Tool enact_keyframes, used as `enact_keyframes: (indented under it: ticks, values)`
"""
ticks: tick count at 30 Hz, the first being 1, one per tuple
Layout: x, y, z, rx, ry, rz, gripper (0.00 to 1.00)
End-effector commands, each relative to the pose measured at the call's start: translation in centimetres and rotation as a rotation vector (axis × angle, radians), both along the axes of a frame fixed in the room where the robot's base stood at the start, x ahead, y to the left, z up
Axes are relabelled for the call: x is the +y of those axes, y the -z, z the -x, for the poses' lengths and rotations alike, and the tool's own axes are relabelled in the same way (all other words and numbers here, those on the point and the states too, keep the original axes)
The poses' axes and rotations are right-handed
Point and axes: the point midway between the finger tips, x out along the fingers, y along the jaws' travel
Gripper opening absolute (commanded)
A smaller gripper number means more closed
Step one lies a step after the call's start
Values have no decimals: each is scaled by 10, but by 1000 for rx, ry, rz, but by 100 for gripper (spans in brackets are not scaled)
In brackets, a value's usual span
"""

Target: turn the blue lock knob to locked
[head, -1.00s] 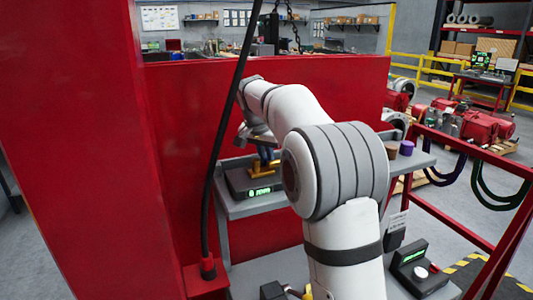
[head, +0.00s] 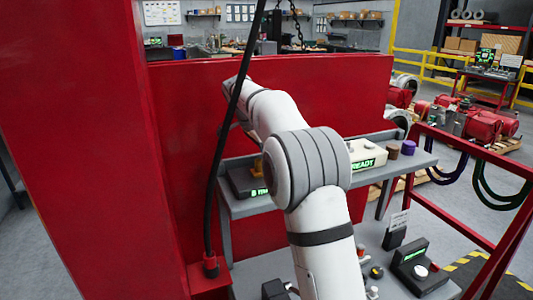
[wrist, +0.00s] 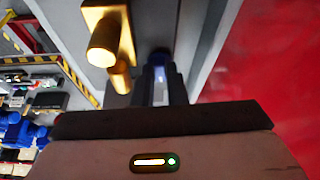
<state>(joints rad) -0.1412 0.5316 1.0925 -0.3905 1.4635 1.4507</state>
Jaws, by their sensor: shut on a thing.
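In the wrist view the blue lock knob (wrist: 159,59) shows at the tips of my gripper (wrist: 160,78). The dark fingers are shut on it, and they hide much of it. I cannot tell which way the knob points. A gold handle (wrist: 105,42) stands just left of the fingers. In the head view a dark box (head: 240,182) with a green display sits on the grey shelf, with a bit of the gold part (head: 258,166) on it. There my arm hides the fingers and the blue knob.
A cream box (head: 366,153) with a green READY display stands on the shelf (head: 415,162), with brown and purple cups beside it. A red panel (head: 330,90) rises behind my arm, and a black cable (head: 222,140) hangs in front. A lower bench (head: 375,240) holds small devices.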

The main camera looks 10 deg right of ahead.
Motion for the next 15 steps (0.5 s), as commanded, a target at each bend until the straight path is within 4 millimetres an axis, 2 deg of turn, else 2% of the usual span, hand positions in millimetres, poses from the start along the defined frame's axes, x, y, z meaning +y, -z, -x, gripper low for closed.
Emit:
enact_keyframes:
  ticks: [14, 15]
  values:
    - [0, 0, 0, -1, 10, 0, 0]
    - [0, 0, 0, -1, 10, 0, 15]
